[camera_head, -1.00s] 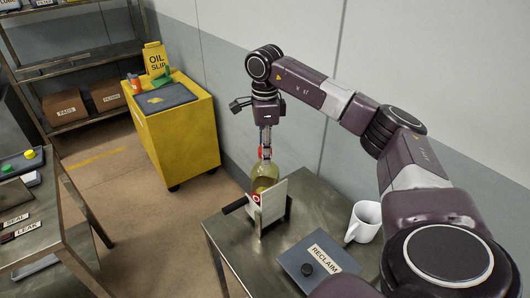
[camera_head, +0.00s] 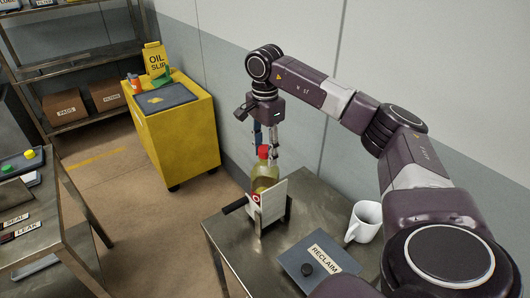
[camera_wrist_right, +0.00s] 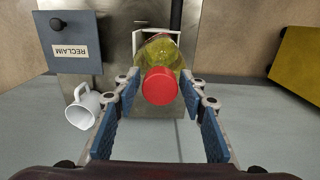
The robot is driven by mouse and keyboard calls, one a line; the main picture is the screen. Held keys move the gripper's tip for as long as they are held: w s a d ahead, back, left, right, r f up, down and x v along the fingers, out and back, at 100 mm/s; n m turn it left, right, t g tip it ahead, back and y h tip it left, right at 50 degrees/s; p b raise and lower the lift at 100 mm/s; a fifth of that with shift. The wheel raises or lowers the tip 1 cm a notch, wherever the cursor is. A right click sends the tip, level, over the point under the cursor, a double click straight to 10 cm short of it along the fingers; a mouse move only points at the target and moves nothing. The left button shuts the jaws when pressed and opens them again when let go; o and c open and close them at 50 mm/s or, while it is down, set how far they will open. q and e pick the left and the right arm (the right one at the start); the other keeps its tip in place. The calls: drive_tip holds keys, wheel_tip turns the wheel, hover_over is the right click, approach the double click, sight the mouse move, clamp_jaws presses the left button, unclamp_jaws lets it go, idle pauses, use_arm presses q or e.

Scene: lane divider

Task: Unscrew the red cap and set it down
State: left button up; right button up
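The red cap (camera_head: 264,151) sits on top of a clear bottle with yellowish liquid (camera_head: 263,177). The bottle stands upright in a pale bracket-like holder (camera_head: 271,207) on the metal table. My right gripper (camera_head: 266,144) is over the bottle top, pointing down. In the right wrist view the red cap (camera_wrist_right: 160,86) lies between the spread fingers of the right gripper (camera_wrist_right: 159,92), with a gap on each side. The right gripper is open and holds nothing. My left gripper is not in view.
A blue-grey RECLAIM box (camera_head: 310,265) with a dark knob and a white mug (camera_head: 364,221) stand on the table (camera_head: 232,240) right of the holder. A yellow cabinet (camera_head: 180,135) stands behind left. A second table (camera_head: 45,238) is at the left.

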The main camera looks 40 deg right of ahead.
sight(265, 148)
drive_tip(key=m, duration=0.5)
drive_tip(key=shift+m, duration=0.4)
drive_tip(key=m, duration=0.6)
drive_tip(key=c, duration=0.7)
drive_tip(key=shift+r+p, duration=2)
drive_tip(key=shift+r, duration=0.3)
